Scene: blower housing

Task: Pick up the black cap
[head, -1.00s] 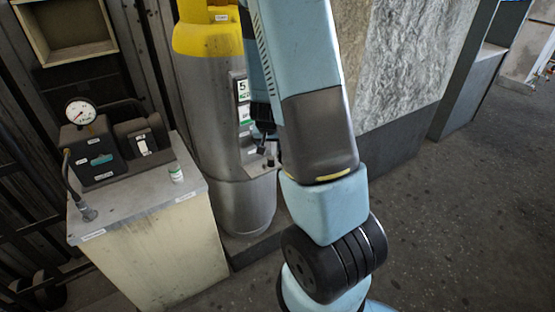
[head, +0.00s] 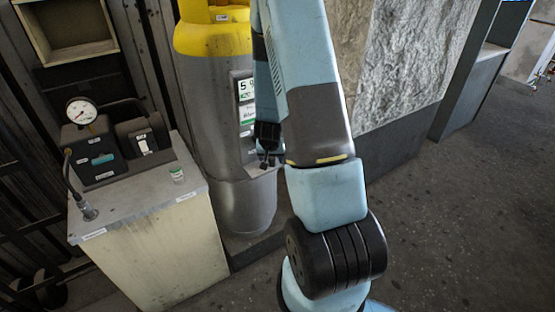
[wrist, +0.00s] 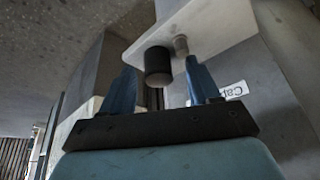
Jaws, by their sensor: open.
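The black cap (wrist: 158,66) is a short dark cylinder on a pale plate (wrist: 226,18) in the wrist view. My gripper (wrist: 162,78) is open, with its two blue fingers apart. The cap shows between the fingertips, nearer the left one; whether a finger touches it I cannot tell. A small grey metal stub (wrist: 181,45) stands on the plate beside the cap, near the right fingertip. In the head view my gripper (head: 268,152) is at a small shelf on the grey cylinder's front, and the cap cannot be made out there.
A yellow-topped grey cylinder (head: 211,105) stands behind my gripper. A white label (wrist: 233,90) lies near the right finger. Open floor lies right.

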